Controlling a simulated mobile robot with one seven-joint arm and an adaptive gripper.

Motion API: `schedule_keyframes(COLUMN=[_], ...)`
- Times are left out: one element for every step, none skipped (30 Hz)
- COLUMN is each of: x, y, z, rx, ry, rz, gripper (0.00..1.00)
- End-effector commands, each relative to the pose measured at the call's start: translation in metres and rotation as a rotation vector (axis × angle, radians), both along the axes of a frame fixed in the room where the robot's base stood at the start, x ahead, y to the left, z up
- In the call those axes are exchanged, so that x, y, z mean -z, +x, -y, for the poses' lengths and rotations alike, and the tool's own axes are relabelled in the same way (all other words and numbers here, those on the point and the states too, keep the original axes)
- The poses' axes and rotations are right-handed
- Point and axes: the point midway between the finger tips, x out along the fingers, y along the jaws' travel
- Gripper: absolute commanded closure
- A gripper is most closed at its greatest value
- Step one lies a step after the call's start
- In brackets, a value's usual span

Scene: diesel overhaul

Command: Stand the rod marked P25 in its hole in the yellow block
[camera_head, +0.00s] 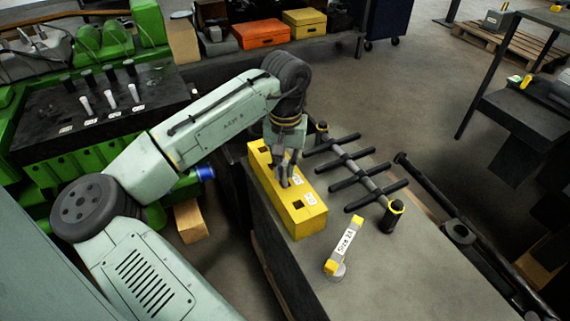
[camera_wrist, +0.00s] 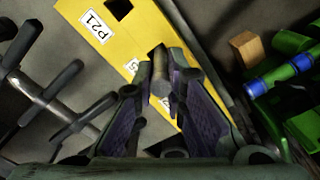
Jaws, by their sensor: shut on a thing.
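The yellow block (camera_head: 308,222) lies along the left edge of the grey bench top. Square holes show near both of its ends, with white labels along one side. My gripper (camera_head: 288,178) is over the middle of the block, shut on a grey rod. In the wrist view the rod (camera_wrist: 160,72) stands between the fingers, over the yellow block (camera_wrist: 128,42). A label reading P21 lies beside an open hole. A label by the rod is mostly covered; only a 5 shows. The rod's lower end and the middle hole are hidden, so I cannot tell whether it is seated.
A dark rack with crossbars (camera_head: 362,175) stands right of the block. A yellow-ended tool labelled Size 24 (camera_head: 343,246) lies in front. The green engine (camera_head: 75,165), with several dark and white rods on top, is left. The bench's front right is clear.

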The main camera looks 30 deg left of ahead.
Motion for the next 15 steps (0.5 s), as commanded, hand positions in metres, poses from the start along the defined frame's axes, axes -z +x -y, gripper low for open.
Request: schedule_keyframes(x=[-0.0001, -0.0002, -0.0002, -0.0003, -0.0003, -0.0003, -0.0003, -0.0003, -0.0003, -0.0003, -0.0003, -0.0003, -0.0003, -0.0003, -0.0003], y=[0.0, 0.0, 0.0, 0.0, 0.0, 0.0, 0.0, 0.0, 0.0, 0.0, 0.0, 0.0, 0.0, 0.0, 0.0], z=[0.0001, 0.0001, 0.0001, 0.0001, 0.0001, 0.0001, 0.0001, 0.0001, 0.0001, 0.0, 0.0, 0.0, 0.0, 0.0, 0.0], rx=[0.0, 0.0, 0.0, 0.0, 0.0, 0.0, 0.0, 0.0, 0.0, 0.0, 0.0, 0.0, 0.0, 0.0, 0.0], ry=[0.0, 0.0, 0.0, 0.0, 0.0, 0.0, 0.0, 0.0, 0.0, 0.0, 0.0, 0.0, 0.0, 0.0, 0.0], rz=[0.0, 0.0, 0.0, 0.0, 0.0, 0.0, 0.0, 0.0, 0.001, 0.0, 0.0, 0.0, 0.0, 0.0, 0.0], gripper=[1.0, 1.0, 1.0, 1.0, 1.0, 1.0, 0.86, 0.84, 0.82, 0.8, 0.78, 0.75, 0.73, 0.71, 0.68])
